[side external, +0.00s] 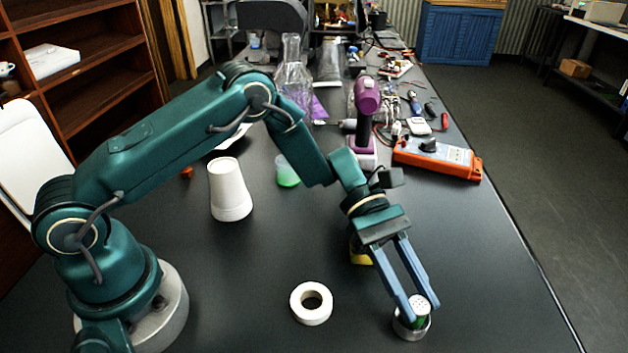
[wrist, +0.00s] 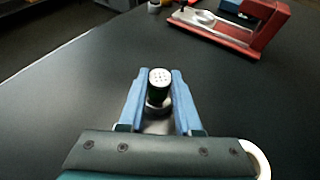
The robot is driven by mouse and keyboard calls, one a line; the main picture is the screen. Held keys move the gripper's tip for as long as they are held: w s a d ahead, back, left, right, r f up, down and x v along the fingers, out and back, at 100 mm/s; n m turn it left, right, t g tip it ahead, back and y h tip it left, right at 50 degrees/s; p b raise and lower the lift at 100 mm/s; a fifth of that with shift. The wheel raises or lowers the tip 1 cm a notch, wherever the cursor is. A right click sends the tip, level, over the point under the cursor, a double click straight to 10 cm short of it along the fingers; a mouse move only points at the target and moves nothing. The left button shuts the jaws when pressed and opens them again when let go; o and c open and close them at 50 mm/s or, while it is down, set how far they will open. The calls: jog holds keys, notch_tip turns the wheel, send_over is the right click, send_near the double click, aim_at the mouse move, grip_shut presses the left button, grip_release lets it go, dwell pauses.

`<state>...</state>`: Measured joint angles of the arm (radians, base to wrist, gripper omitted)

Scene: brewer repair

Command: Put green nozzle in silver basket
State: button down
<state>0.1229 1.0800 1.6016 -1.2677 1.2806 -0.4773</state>
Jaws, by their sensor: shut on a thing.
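The green nozzle (side external: 419,308) has a white, perforated top and stands upright between my fingers. It also shows in the wrist view (wrist: 158,84). My gripper (side external: 421,306) is shut on the nozzle, with a blue finger on each side, and it shows in the wrist view too (wrist: 158,82). The silver basket (side external: 412,331) is a small round metal cup on the table. The nozzle's lower part is inside or just over the basket's opening. Whether it rests on the bottom is hidden.
A white ring (side external: 311,317) lies left of the basket. A stack of white cups (side external: 230,190), a green-filled beaker (side external: 287,172), a purple drill (side external: 366,100) and an orange meter (side external: 437,158) stand farther back. A yellow thing (side external: 360,254) is partly hidden behind my arm. The table right of the basket is clear.

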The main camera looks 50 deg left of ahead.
jog(key=shift+f, duration=0.65)
jog(key=c, duration=0.5)
grip_release()
jog(key=shift+r, duration=3.5)
